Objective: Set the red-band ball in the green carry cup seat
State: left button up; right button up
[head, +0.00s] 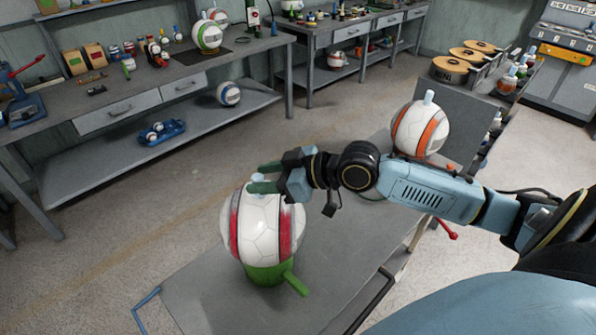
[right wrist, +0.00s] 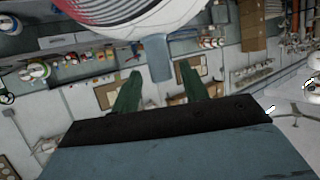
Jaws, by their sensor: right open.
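The white red-band ball (head: 262,232) rests in the green carry cup (head: 268,273), whose handle points to the lower right. The cup stands on a grey cart top; the ball hides the cup's inside. My right gripper (head: 262,178) is at the top of the ball, its green fingers apart on either side of the pale knob. In the right wrist view the ball (right wrist: 140,12) fills the top edge, and its grey-blue knob (right wrist: 158,58) shows beyond the open fingers (right wrist: 157,82), between their lines. My left gripper is not in view.
An orange-band ball (head: 420,131) sits farther back on the grey cart (head: 215,292), behind my right arm. A workbench (head: 150,92) with tools and a green-banded ball (head: 207,36) lines the back left. Open floor lies left of the cart.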

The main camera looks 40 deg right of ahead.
jog(key=p+v, duration=0.1)
jog(key=v, duration=0.9)
jog(key=shift+p, duration=0.4)
jog(key=shift+s, duration=0.1)
jog(key=shift+d, duration=0.1)
